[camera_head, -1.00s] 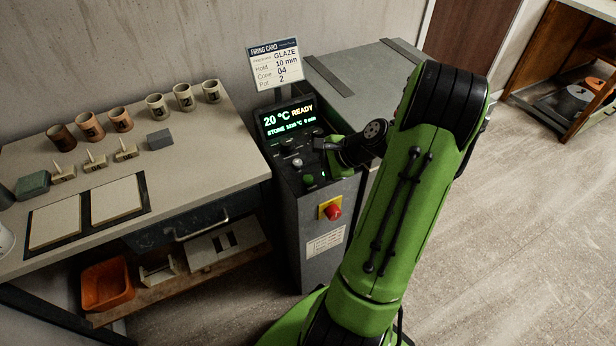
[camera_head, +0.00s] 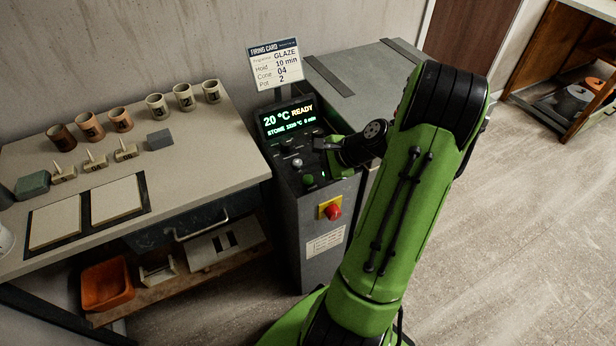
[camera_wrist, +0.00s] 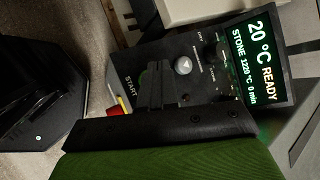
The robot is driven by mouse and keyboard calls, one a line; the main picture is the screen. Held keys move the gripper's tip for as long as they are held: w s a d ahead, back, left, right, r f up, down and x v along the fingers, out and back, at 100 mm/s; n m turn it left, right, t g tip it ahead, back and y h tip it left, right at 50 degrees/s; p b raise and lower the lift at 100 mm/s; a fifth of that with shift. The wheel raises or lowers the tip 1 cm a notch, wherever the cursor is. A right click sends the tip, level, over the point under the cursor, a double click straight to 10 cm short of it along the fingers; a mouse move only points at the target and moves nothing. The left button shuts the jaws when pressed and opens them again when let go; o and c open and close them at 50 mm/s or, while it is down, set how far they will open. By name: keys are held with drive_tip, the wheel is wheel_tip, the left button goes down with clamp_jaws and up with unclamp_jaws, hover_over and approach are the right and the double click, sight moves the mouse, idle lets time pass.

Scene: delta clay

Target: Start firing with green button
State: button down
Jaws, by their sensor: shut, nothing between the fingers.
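The kiln control panel (camera_head: 290,160) has a lit display (camera_head: 287,120) reading 20 °C READY, STONE 1220 °C 0 min. The green button (camera_head: 309,180) is at the panel's lower front. In the wrist view, the START label (camera_wrist: 131,87) is beside my fingers, which hide most of the green button. My gripper (camera_head: 320,144) is shut and empty, above the panel's right side; its fingers also show in the wrist view (camera_wrist: 155,80). I cannot tell whether they touch the panel. A pale knob (camera_wrist: 183,65) is beside them.
A firing card (camera_head: 276,66) above the panel reads GLAZE, hold 10 min, cone 04, pot 2. A red emergency knob (camera_head: 333,211) is on the front below. A table (camera_head: 205,150) with several cups is at left. The grey kiln lid (camera_head: 375,75) is behind.

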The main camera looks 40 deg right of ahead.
sight(311, 180)
drive_tip(key=shift+f, duration=0.4)
drive_tip(key=shift+f, duration=0.45)
idle(0.5)
drive_tip(key=shift+r, duration=0.1)
drive_tip(key=shift+r+p, duration=0.8)
wheel_tip(311, 180, up, 5)
drive_tip(key=p, duration=0.5)
drive_tip(key=shift+r, duration=0.1)
idle(0.6)
